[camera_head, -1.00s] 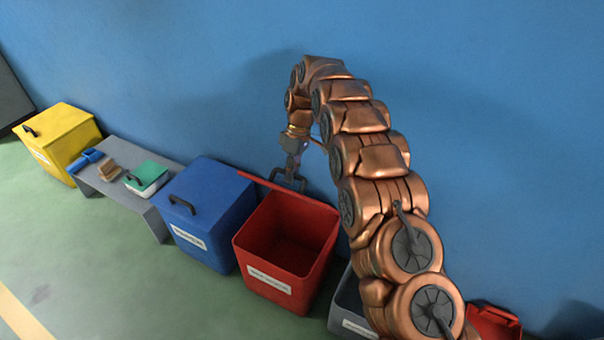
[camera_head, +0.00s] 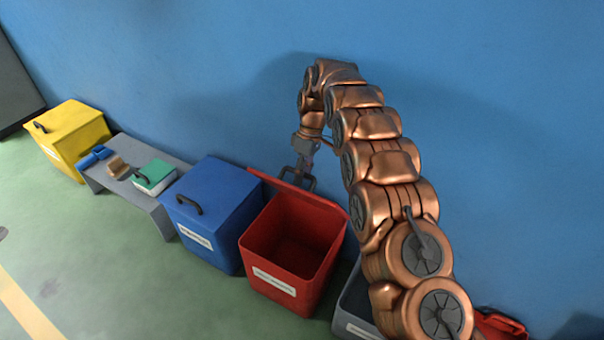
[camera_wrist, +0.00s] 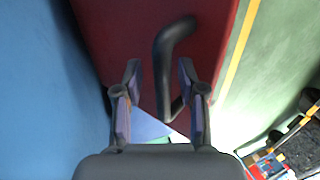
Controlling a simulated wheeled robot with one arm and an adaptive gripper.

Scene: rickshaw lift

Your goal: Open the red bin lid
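The red bin (camera_head: 270,268) stands by the blue wall, and its dark inside is visible. Its red lid (camera_head: 320,201) is raised and seen nearly edge-on along the back rim. My gripper (camera_head: 301,183) is behind the lid, on the wall side. In the wrist view the lid (camera_wrist: 115,30) fills the upper middle, with its black bent handle (camera_wrist: 165,60). The handle's lower end reaches between my two fingers (camera_wrist: 159,85), nearer the right one. The fingers are apart, with a gap on the left of the handle.
A closed blue bin (camera_head: 215,195) stands close on the left of the red bin. A grey bench (camera_head: 150,198) with small items and a yellow bin (camera_head: 75,130) are further left. A grey bin (camera_head: 352,310) is at the right, partly hidden by my arm. Green floor in front is clear.

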